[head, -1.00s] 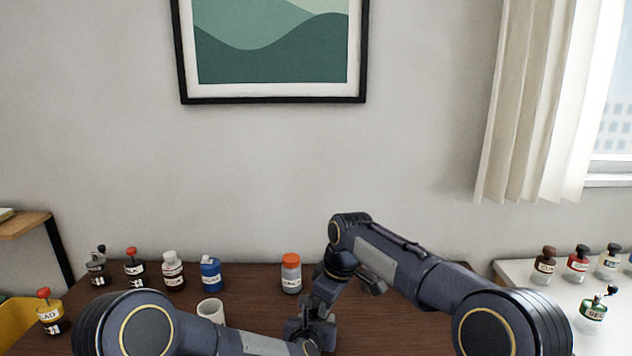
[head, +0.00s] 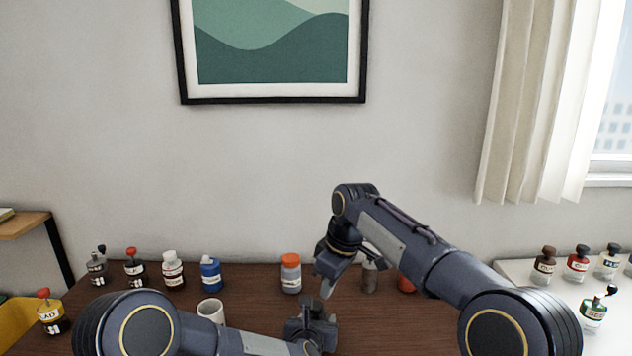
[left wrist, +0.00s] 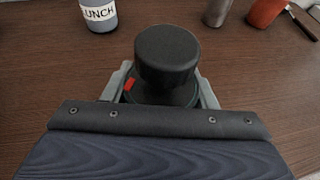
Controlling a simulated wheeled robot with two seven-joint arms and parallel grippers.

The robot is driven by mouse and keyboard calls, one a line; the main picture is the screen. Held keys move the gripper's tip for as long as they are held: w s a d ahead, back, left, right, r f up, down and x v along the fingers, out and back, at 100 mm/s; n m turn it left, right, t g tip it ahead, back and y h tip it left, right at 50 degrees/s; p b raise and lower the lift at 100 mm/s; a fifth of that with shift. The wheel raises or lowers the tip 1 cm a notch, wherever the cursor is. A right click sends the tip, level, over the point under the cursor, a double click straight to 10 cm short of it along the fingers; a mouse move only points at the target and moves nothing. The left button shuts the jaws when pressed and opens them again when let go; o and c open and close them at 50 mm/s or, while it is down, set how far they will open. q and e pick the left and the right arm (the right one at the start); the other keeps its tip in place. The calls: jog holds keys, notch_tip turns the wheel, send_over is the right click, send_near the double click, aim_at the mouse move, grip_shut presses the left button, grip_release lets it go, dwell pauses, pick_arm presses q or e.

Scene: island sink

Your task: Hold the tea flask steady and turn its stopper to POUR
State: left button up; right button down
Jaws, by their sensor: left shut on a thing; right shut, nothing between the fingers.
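The tea flask (left wrist: 160,97) has a dark green-black body and a broad black stopper (left wrist: 167,55) on top, seen from above in the left wrist view. A small red mark shows at the left below the stopper; I cannot read any lettering. My left gripper (head: 314,322) is shut around the flask, one finger on each side below the stopper. In the head view the flask is mostly hidden by the gripper. My right gripper (head: 328,288) is shut and empty, pointing down above and slightly behind the left gripper, apart from the stopper.
An orange-lidded jar (head: 291,278) stands behind the grippers, a white cup (head: 210,310) to the left. A grey container (head: 370,277) and a red one (head: 406,284) stand right, partly behind my right arm. Several bottles line the left; more stand on the white surface (head: 510,268) at right.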

pick_arm(q)
jog(key=o, duration=1.1)
